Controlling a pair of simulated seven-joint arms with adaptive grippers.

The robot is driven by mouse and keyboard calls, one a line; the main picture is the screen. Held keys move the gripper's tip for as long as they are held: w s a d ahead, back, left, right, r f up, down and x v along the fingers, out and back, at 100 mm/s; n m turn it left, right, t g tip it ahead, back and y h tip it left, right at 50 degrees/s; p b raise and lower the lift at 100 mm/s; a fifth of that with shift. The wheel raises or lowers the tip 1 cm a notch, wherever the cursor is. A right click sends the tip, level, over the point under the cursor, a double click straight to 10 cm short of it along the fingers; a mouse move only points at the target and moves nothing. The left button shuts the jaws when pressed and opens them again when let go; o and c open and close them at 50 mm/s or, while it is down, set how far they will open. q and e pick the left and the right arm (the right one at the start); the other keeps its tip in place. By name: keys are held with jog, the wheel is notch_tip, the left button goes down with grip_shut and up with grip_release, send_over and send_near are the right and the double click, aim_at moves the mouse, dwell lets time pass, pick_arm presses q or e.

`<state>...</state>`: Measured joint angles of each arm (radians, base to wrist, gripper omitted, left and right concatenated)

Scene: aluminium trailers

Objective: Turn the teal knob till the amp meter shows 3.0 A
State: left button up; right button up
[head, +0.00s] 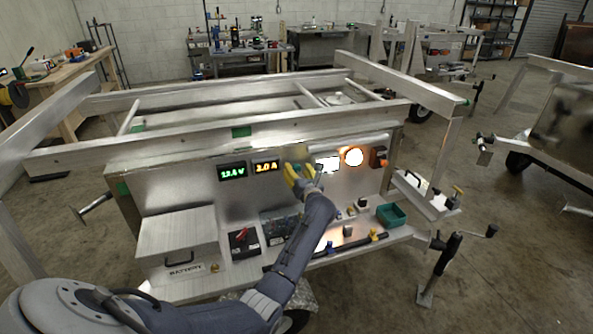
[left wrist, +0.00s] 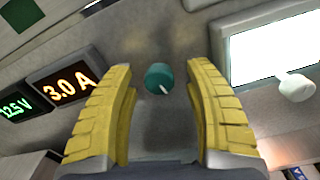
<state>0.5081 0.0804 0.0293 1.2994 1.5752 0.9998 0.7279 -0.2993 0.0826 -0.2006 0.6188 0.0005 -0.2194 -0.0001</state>
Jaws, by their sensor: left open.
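The teal knob (left wrist: 159,77) is on the metal panel, with a pale pointer mark slanting toward the lower right. In the left wrist view it sits between the two yellow fingers of my left gripper, with a gap on each side. The amp meter (left wrist: 64,83) reads 3.0 A in orange; it also shows in the head view (head: 266,167). In the head view my left gripper (head: 303,174) is open at the panel, right of the amp meter, and it hides the knob. My right gripper is not in view.
A green volt meter (head: 232,172) is left of the amp meter. A bright white screen (left wrist: 272,46) and a white knob (left wrist: 294,88) are to the right. Below are a shelf with small parts, a green bin (head: 391,216) and a metal box (head: 177,238).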

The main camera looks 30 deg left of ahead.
pick_arm(q)
jog(key=v, duration=1.1)
jog(key=shift+d, duration=0.2)
jog(key=shift+s, duration=0.1)
